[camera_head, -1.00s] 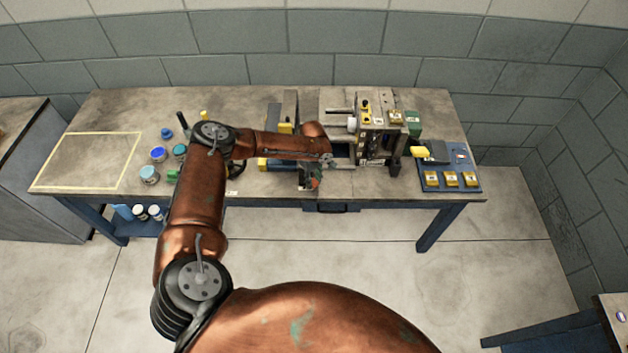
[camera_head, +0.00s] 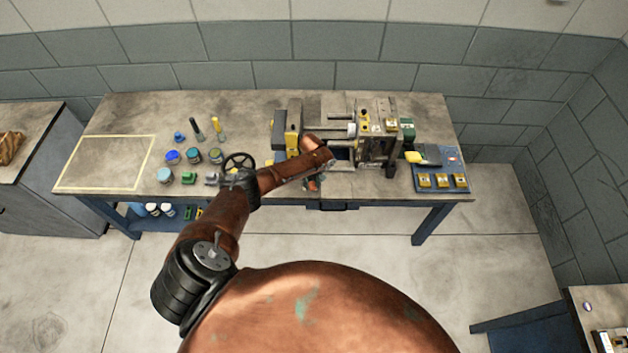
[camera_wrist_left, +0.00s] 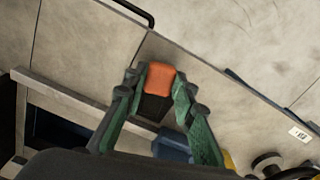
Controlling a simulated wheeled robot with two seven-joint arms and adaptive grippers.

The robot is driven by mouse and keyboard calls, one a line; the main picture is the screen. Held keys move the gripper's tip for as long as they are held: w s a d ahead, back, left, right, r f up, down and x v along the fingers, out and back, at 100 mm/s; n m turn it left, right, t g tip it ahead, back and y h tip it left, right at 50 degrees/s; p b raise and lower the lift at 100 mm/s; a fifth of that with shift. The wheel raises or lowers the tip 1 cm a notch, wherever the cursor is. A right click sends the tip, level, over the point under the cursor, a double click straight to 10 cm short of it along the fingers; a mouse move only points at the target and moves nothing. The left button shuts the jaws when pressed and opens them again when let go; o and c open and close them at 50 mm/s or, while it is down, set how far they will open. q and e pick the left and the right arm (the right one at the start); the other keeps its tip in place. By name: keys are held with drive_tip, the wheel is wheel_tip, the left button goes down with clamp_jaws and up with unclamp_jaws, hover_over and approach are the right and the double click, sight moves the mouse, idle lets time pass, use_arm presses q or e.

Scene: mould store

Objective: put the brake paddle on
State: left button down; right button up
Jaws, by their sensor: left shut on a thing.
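The brake paddle, an orange block on a dark stem (camera_wrist_left: 159,82), sits between my left fingers in the left wrist view. My left gripper (camera_wrist_left: 158,95) is shut on it, with a green-sided finger on either side. In the head view the left gripper (camera_head: 312,184) is small and partly hidden by my wrist, at the front of the machine (camera_head: 375,145) near the bench's front edge. The foot of the paddle is hidden, so I cannot tell its exact angle. My right gripper is not in view.
A handwheel (camera_head: 240,161) stands left of the gripper. A yellow-outlined area (camera_head: 105,163) of the bench is bare. A blue panel with yellow blocks (camera_head: 441,181) is at the right.

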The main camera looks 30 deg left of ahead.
use_arm(q)
drive_tip(key=m, duration=0.1)
drive_tip(key=s+a+m, duration=0.1)
drive_tip(key=m, duration=0.1)
drive_tip(key=shift+p, duration=0.3)
drive_tip(key=m, duration=0.1)
drive_tip(key=a+m, duration=0.1)
drive_tip(key=shift+s+m, duration=0.15)
drive_tip(key=shift+m, duration=0.15)
drive_tip(key=a+m, duration=0.1)
drive_tip(key=m, duration=0.1)
drive_tip(key=shift+s+a+m, duration=0.1)
drive_tip(key=shift+m, duration=0.2)
drive_tip(key=shift+a+m+b, duration=0.3)
drive_tip(key=shift+a+m, duration=0.25)
drive_tip(key=shift+m, duration=0.75)
drive_tip(key=c, duration=1.6)
unclamp_jaws()
